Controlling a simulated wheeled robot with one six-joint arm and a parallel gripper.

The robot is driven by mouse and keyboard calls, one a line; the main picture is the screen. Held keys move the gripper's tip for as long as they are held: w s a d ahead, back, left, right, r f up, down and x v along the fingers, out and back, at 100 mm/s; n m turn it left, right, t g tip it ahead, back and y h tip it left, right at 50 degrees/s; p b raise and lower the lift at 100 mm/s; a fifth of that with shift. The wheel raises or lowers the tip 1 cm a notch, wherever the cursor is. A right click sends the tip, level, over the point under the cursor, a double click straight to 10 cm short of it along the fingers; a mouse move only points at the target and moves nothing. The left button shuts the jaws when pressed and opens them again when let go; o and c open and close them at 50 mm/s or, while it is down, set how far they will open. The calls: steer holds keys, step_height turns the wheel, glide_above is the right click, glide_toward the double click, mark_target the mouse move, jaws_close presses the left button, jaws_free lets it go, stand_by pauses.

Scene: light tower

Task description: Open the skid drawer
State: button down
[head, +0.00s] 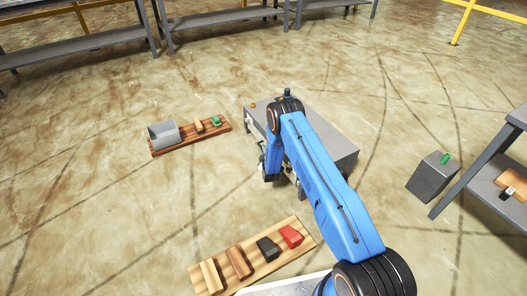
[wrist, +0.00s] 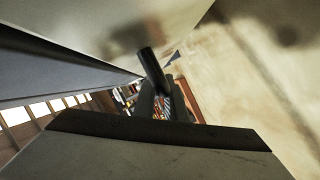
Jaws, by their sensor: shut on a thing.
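The grey skid (head: 335,143) stands on the floor in the middle of the head view. My blue arm crosses in front of it and hides much of its front. My gripper (head: 270,172) is low at the skid's left front side, its fingertips hard to make out there. In the wrist view my gripper (wrist: 166,104) is shut on a dark round bar, which looks like the drawer handle (wrist: 152,68). Small coloured things show behind the fingers, too small and blurred to name. How far the drawer stands out, I cannot tell.
A plank with a grey curved piece (head: 163,134) and small blocks lies to the left. A nearer plank (head: 258,262) carries several wooden, black and red blocks. A grey box (head: 431,177) and a shelf table (head: 497,185) stand at the right.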

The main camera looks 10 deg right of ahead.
steer(key=s+a, duration=0.4)
steer(key=a, duration=0.8)
steer(key=s+a, duration=0.4)
steer(key=a, duration=0.9)
steer(key=shift+s, duration=0.1)
steer(key=c, duration=1.8)
jaws_free()
steer(key=shift+s, duration=0.1)
steer(key=v, duration=1.7)
steer(key=shift+s+a, duration=0.1)
steer(key=shift+a, duration=0.05)
steer(key=shift+r, duration=0.1)
